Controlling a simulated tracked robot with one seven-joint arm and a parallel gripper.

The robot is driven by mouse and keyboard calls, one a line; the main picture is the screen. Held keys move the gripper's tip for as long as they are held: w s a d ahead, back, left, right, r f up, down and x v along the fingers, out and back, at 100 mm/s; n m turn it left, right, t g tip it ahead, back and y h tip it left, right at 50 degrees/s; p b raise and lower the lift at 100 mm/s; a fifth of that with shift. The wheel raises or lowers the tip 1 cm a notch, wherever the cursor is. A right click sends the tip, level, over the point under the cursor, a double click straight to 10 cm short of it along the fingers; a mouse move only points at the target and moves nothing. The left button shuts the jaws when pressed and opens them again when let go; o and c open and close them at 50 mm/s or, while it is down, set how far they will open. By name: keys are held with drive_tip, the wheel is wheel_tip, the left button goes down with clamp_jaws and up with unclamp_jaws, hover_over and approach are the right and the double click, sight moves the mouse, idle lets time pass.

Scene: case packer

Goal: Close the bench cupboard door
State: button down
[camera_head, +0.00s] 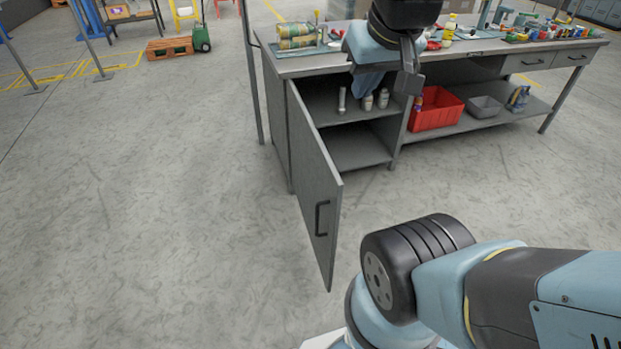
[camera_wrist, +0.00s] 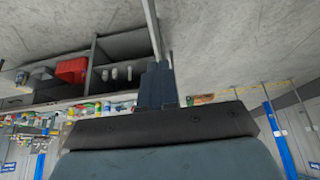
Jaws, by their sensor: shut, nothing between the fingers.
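The grey cupboard door (camera_head: 316,178) stands wide open in the head view, hinged at the left front of the bench cupboard and swung out toward me. The cupboard's two shelves (camera_head: 358,147) are exposed, with a few light bottles on the upper one. My gripper (camera_head: 413,84) is shut and empty in front of the cupboard's upper right, apart from the door. In the upside-down wrist view the shut fingers (camera_wrist: 157,84) point toward the cupboard opening and partly hide the door's edge.
The bench top (camera_head: 460,48) carries several bottles, tools and small parts. A red crate (camera_head: 435,110) and a grey bin (camera_head: 484,107) sit on the shelf right of the cupboard. A thin post (camera_head: 252,75) stands by the bench's left end. The floor left of the door is clear.

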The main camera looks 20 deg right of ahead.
drive_tip(key=w+a+f+n+g+h, duration=0.3)
drive_tip(key=w+f+n+g+h, duration=0.25)
drive_tip(key=w+f+n, duration=1.15)
drive_tip(key=w+a+f+n+g+h, duration=0.15)
drive_tip(key=a+f+n, duration=0.25)
drive_tip(key=f+n, duration=0.5)
drive_tip(key=n+t+h, duration=0.1)
drive_tip(key=n+h, duration=0.1)
drive_tip(key=n, duration=0.7)
approach(329, 196)
wheel_tip(329, 196, down, 5)
drive_tip(key=d, duration=0.2)
drive_tip(key=shift+w+d, duration=0.1)
drive_tip(key=shift+d, duration=0.95)
